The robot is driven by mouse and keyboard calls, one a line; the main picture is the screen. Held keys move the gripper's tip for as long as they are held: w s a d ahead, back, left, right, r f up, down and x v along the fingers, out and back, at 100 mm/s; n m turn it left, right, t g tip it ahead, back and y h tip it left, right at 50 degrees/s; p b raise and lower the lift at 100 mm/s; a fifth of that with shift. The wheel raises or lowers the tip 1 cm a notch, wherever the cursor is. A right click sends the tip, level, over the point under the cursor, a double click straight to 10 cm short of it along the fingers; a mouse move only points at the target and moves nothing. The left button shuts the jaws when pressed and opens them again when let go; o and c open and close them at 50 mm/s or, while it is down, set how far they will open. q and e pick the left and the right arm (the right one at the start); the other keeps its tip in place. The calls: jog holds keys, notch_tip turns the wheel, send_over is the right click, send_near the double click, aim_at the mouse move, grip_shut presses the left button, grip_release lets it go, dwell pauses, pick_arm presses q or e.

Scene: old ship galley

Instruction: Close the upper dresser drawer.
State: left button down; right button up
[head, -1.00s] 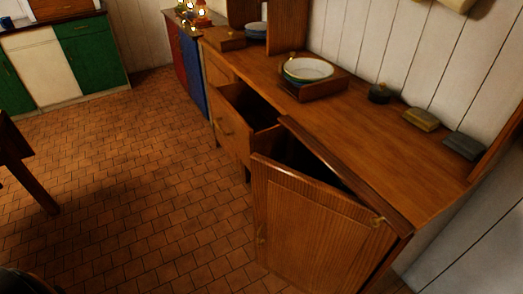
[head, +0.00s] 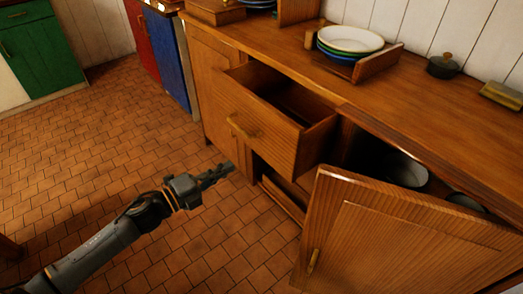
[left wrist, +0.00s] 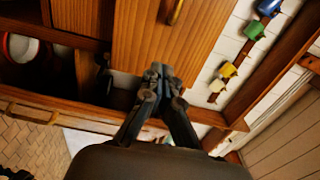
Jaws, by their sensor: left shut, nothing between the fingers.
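The upper dresser drawer (head: 275,142) is pulled out from the wooden dresser (head: 420,110) in the head view, and its inside looks empty where it shows. A curved brass handle (head: 240,128) is on its front. My left gripper (head: 231,168) is shut and empty, in front of the drawer and lower than the handle in the picture. In the left wrist view, the shut fingertips (left wrist: 158,70) overlap the lower edge of a wooden front (left wrist: 145,42) with a brass handle (left wrist: 175,12). I cannot tell whether they touch it. My right gripper is out of view.
A cabinet door (head: 405,245) stands open to the right of the drawer, with pots (head: 408,172) inside the cupboard. Stacked plates (head: 350,40) sit on the dresser top. The tiled floor (head: 110,135) to the left is clear.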

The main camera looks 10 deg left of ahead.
aim_at(270, 143)
pick_arm(q)
jog(key=x, duration=1.2)
jog(key=shift+w+d, duration=0.25)
jog(key=shift+w, duration=0.05)
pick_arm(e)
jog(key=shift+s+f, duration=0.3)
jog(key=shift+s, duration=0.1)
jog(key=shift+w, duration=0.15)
pick_arm(q)
jog(key=shift+w, duration=0.1)
